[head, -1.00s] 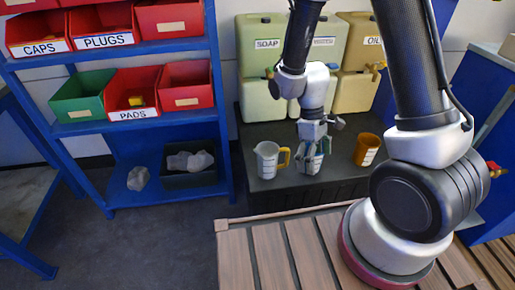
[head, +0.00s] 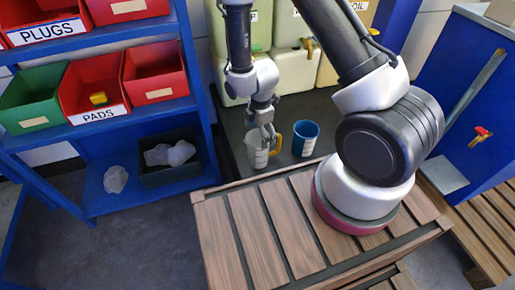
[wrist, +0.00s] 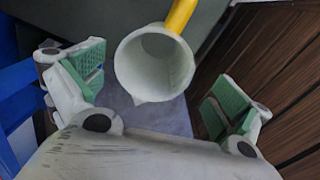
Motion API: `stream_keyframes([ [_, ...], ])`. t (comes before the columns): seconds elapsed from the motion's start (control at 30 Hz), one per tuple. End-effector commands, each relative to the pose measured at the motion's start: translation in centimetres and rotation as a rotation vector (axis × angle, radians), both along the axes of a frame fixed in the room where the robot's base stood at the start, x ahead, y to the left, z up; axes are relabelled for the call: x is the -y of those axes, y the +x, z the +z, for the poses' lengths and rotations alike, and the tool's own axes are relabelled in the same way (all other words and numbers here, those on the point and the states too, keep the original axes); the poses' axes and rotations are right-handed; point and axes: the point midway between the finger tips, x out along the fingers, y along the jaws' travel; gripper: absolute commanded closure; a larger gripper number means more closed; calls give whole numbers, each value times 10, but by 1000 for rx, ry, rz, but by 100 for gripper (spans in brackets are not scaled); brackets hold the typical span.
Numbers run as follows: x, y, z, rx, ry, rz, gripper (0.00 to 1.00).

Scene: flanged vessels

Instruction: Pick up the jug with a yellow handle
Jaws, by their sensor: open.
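The white jug (head: 256,158) with a yellow handle (head: 275,145) stands upright on the dark bench top near its front left corner. My gripper (head: 266,138) is above it, pointing down, and hides part of its top. In the wrist view the jug's round open mouth (wrist: 150,68) shows between the two green-padded fingers of my gripper (wrist: 154,92). The fingers are wide apart, with a gap on each side of the jug. The yellow handle (wrist: 181,14) points to the top of that view. How far the fingertips reach down beside the jug is unclear.
A blue cup (head: 305,140) stands close to the right of the jug. Pale canisters (head: 295,70) stand behind on the bench. A blue shelf (head: 180,180) with bins is at the left. A slatted wooden platform (head: 240,240) lies in front.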

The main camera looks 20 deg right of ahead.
Motion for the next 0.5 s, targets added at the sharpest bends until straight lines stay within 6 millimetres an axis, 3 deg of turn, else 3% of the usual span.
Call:
stream_keyframes([
  [0.27, 2, 1, -28, -3, -6, 24, 0],
  [0.5, 1, 8, -65, -3, -6, 23, 0],
])
